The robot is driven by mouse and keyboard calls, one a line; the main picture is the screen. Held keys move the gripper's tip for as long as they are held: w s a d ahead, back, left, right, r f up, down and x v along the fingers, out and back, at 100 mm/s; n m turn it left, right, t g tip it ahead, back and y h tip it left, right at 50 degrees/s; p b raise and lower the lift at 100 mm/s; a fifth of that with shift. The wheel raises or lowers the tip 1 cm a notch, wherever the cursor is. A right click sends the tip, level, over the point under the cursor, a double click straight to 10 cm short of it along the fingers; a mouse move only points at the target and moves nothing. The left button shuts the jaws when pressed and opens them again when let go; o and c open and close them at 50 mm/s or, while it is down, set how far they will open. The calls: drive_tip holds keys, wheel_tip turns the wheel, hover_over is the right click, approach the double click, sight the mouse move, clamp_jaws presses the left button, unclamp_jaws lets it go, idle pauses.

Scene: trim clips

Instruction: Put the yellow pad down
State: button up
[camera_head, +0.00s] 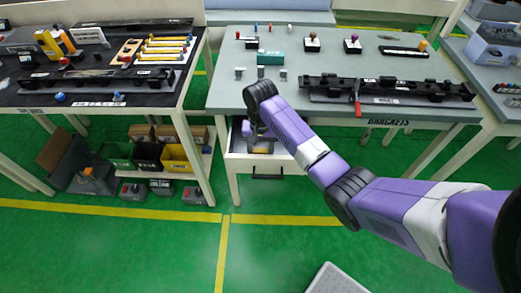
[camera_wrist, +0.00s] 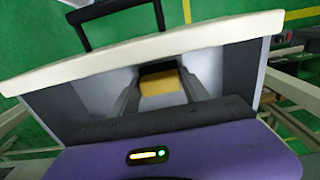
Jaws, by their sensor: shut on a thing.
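The yellow pad (camera_wrist: 161,84) shows between the two fingers of my gripper (camera_wrist: 162,92) in the wrist view. My gripper is shut on it, inside or just over the open white drawer (camera_wrist: 215,38). In the head view the drawer (camera_head: 236,167) is pulled out under the front of the right table, and my gripper (camera_head: 259,144) points down into it. I cannot tell whether the pad touches the drawer floor.
The grey right table (camera_head: 225,95) holds a black bracket rail (camera_head: 385,90), a teal box (camera_head: 270,57) and several small parts. The drawer's black handle (camera_wrist: 115,12) sticks out in front. Left stands a black-topped table with bins (camera_head: 175,158) below.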

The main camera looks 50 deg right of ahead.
sight(260, 150)
drive_tip(key=o, duration=1.5)
drive_tip(key=shift+r+p, duration=1.35)
drive_tip(key=shift+r, duration=4.8)
